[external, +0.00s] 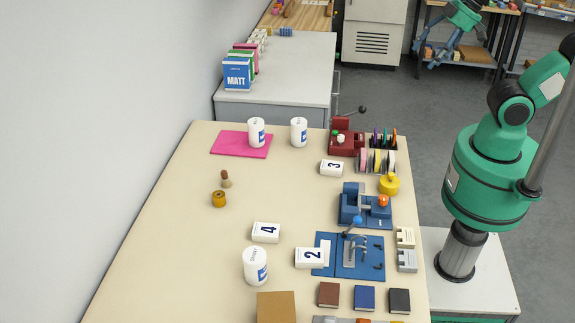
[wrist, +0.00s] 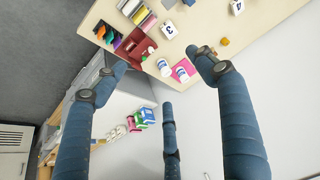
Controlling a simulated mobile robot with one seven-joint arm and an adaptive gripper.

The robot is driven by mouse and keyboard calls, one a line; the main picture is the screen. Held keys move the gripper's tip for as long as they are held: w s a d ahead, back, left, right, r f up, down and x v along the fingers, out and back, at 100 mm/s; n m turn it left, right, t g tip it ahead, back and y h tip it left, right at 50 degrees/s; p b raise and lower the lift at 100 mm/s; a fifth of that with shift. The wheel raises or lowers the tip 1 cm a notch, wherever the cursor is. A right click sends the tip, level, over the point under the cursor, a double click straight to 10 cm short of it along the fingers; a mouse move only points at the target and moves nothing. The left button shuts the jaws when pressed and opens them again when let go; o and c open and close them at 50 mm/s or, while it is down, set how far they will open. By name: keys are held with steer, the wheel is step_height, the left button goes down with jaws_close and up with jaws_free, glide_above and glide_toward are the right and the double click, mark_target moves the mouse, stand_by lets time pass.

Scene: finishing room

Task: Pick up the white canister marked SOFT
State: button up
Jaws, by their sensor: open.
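Three white canisters with blue labels stand on the beige table (external: 165,225) in the external view. One canister (external: 257,133) is on the pink mat (external: 228,146), another canister (external: 299,132) is just right of it, and a third canister (external: 256,267) is near the front. I cannot read which label says SOFT. The wrist view shows two canisters, one (wrist: 165,69) beside the mat and one (wrist: 182,75) by the pink. My gripper (wrist: 162,74) is open and empty, its three dark fingers spread well above the table.
White blocks marked 4 (external: 266,232), 2 (external: 309,258) and 3 (external: 332,168) lie on the table. A red vise (external: 346,142) and a blue vise (external: 352,207) line the right side. A grey cabinet (external: 290,97) with a MATT box (external: 237,76) stands behind. The table's left part is mostly clear.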

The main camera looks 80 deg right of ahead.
steer(key=w+d+g, duration=0.2)
steer(key=w, duration=1.1)
steer(key=m+g+b, duration=0.2)
steer(key=g, duration=0.2)
glide_above(298, 121)
step_height(298, 121, down, 27)
steer(key=shift+s+a+f, duration=0.1)
steer(key=shift+s+a, duration=0.05)
steer(key=shift+w+f, duration=0.2)
steer(key=shift+f, duration=0.05)
steer(key=shift+s+f+b, duration=0.1)
steer(key=shift+f+b, duration=0.5)
steer(key=shift+f, duration=3.7)
